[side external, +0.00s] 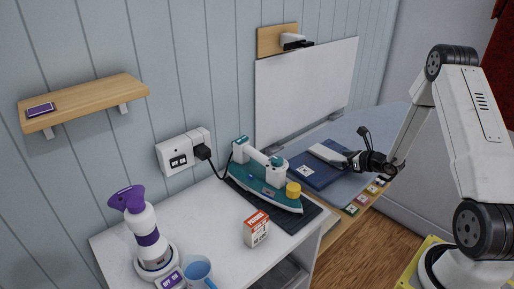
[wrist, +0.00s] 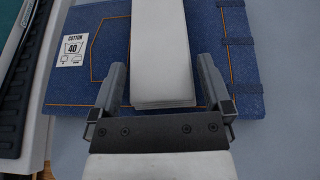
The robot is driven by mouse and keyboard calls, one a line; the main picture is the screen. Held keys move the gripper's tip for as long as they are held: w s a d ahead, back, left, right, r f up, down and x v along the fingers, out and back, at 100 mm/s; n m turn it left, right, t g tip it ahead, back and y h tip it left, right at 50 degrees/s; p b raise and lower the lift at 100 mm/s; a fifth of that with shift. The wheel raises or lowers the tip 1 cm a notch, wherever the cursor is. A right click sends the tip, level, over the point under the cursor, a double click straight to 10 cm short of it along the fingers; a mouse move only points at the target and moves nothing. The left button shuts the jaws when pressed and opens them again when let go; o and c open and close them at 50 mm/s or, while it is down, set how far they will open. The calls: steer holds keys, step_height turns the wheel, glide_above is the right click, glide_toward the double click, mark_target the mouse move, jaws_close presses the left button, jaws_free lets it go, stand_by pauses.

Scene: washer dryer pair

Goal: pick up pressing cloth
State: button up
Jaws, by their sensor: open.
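The pressing cloth appears to be the white folded strip (wrist: 160,60), lying on blue denim fabric (wrist: 205,45). In the side view the white strip (side external: 328,154) lies across the denim (side external: 313,172) on the grey board. My gripper (wrist: 160,92) is open, with one finger on each side of the strip's near end. Gaps show between the fingers and the strip, so it is not gripped. In the side view my gripper (side external: 353,160) is at the strip's right end. The height of the fingertips above the denim is hard to tell.
A teal iron (side external: 265,178) stands on a dark mat left of the denim, with a yellow cap near it. A small box (side external: 256,228), a purple-and-white bottle (side external: 147,238) and a blue cup (side external: 198,270) stand on the white counter. A white panel (side external: 305,90) stands behind.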

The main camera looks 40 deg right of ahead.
steer(key=shift+w+f, duration=0.25)
steer(key=shift+w, duration=0.35)
steer(key=c, duration=1)
steer(key=shift+o, duration=0.2)
steer(key=shift+r, duration=0.25)
steer(key=shift+r, duration=0.85)
steer(key=s+a+r, duration=0.6)
steer(key=s+r, duration=0.5)
steer(key=s, duration=0.1)
steer(key=shift+s+a, duration=0.2)
steer(key=shift+a, duration=0.05)
